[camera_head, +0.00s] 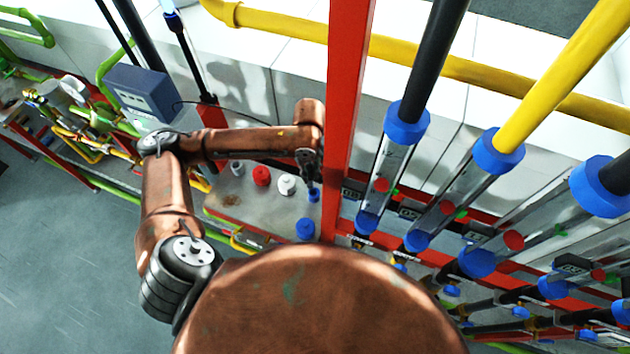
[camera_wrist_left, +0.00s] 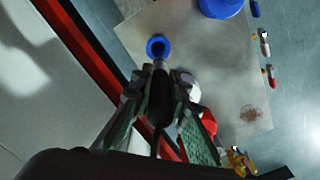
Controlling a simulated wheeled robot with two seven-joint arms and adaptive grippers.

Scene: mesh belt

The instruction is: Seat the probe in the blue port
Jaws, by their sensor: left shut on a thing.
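The blue port (camera_head: 313,195) is a small blue ring on the grey plate (camera_head: 255,210). In the left wrist view the blue port (camera_wrist_left: 158,40) shows a dark opening. My left gripper (camera_head: 310,174) is just above it, shut on the probe. In the left wrist view the gripper (camera_wrist_left: 165,88) points at the port, and the slim grey probe (camera_wrist_left: 160,65) sticks out between its fingers. The probe's tip overlaps the near edge of the blue ring. I cannot tell whether it touches the port or is above it. My right gripper is not in view.
A red post (camera_head: 347,100) stands close to the right of the gripper. A red knob (camera_head: 261,176), a white knob (camera_head: 287,184) and a larger blue cylinder (camera_head: 305,229) share the plate. Clear tubes with blue collars (camera_head: 405,122) fill the right side.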

